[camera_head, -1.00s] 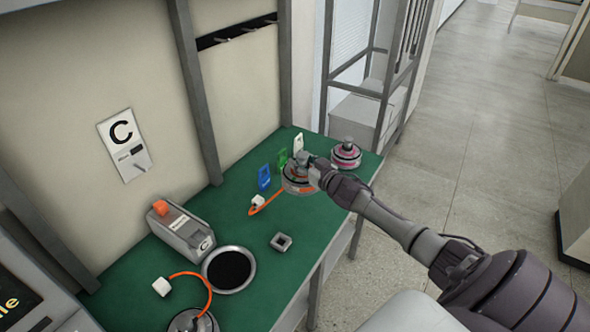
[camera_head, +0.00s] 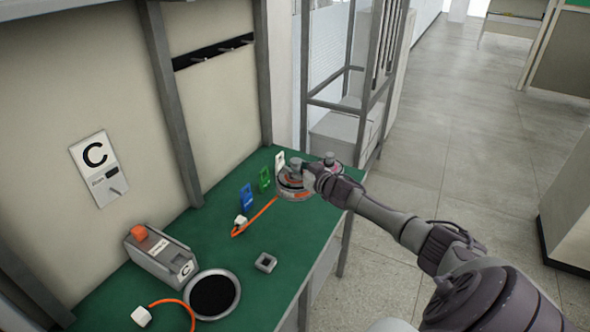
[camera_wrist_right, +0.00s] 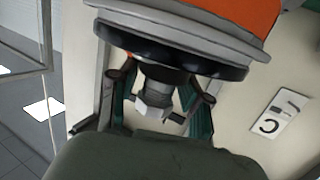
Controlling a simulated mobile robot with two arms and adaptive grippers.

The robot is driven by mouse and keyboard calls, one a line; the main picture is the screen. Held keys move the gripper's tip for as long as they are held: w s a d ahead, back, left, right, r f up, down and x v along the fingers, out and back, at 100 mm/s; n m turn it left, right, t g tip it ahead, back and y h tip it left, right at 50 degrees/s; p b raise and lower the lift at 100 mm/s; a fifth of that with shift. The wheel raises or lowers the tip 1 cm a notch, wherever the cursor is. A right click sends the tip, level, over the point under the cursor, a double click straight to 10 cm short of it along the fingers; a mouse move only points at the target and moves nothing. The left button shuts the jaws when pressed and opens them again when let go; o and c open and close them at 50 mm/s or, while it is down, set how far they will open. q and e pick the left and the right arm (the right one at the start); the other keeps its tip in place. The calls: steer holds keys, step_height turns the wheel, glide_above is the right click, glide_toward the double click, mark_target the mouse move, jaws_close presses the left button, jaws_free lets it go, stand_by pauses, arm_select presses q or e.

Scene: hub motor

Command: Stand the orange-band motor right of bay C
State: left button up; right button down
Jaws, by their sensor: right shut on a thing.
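The orange-band motor (camera_head: 292,190) is a round grey hub with an orange cable ending in a white plug (camera_head: 240,221). It is at the far right end of the green bench in the head view. My right gripper (camera_head: 304,170) is shut on the hub's top stub. In the right wrist view the motor (camera_wrist_right: 190,45) fills the top, with the stub between my right gripper's fingers (camera_wrist_right: 160,100). Whether its base touches the bench is unclear. The bay C sign (camera_head: 95,160) is on the back wall, left of the motor. My left gripper is out of view.
The green bench (camera_head: 215,250) holds a grey box marked C (camera_head: 160,258), a round black-centred ring (camera_head: 212,295), a small square block (camera_head: 266,262), and blue (camera_head: 247,196), green (camera_head: 265,179) and white (camera_head: 280,160) tags. Another motor (camera_head: 329,162) is partly hidden behind the held one.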

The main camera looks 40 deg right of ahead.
steer(key=shift+r, duration=0.25)
step_height(320, 180, down, 11)
steer(key=b, duration=0.8)
steer(key=shift+b, duration=0.3)
steer(key=shift+f+b, duration=0.45)
steer(key=shift+f, duration=0.2)
steer(key=shift+f, duration=0.15)
steer(key=shift+f+b, duration=0.3)
steer(key=shift+f, duration=0.05)
steer(key=shift+f+b, duration=0.55)
steer(key=shift+f, duration=0.1)
stand_by(0.6)
